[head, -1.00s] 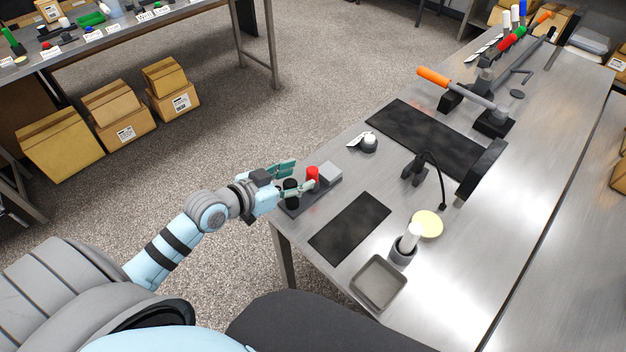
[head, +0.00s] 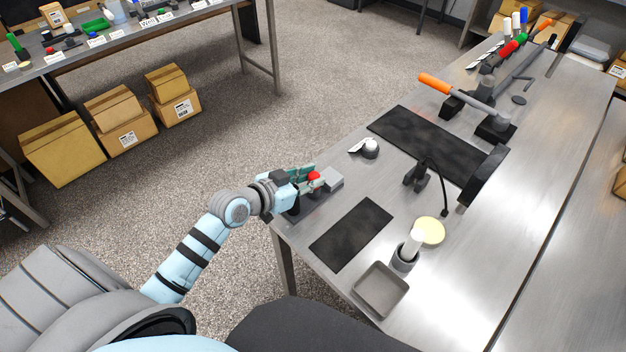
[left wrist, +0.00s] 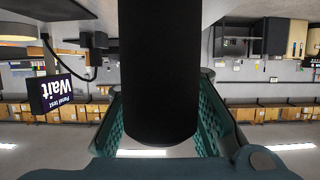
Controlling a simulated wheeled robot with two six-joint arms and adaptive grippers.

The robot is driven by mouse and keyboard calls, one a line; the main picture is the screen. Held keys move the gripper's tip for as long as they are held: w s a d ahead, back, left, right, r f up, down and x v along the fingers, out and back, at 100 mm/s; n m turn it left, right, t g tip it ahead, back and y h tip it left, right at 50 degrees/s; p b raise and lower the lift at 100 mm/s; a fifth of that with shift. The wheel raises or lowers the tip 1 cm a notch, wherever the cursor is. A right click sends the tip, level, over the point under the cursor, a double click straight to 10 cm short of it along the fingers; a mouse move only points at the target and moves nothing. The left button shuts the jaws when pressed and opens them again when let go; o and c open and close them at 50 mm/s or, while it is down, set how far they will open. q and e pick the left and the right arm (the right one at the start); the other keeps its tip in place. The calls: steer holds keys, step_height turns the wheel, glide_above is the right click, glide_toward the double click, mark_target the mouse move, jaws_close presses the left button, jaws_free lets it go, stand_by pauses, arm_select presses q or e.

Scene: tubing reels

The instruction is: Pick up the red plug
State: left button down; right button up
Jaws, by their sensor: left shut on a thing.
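The red plug (head: 314,176) is at the near left corner of the metal bench, beside a grey block (head: 331,180) on a dark holder. My left gripper (head: 311,179) has its teal fingers shut on the red plug, whose red top shows between them. In the left wrist view, a large black cylinder (left wrist: 160,70) fills the middle between the teal fingers and hides the plug. My right gripper is not in view.
A white-and-grey dispenser (head: 369,148) stands behind. Orange-handled tool (head: 436,84) is farther back.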

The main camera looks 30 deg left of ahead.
mark_target(310, 179)
arm_select(q)
step_height(310, 179, up, 20)
steer(key=p, duration=0.4)
steer(key=shift+p, duration=0.45)
stand_by(1.1)
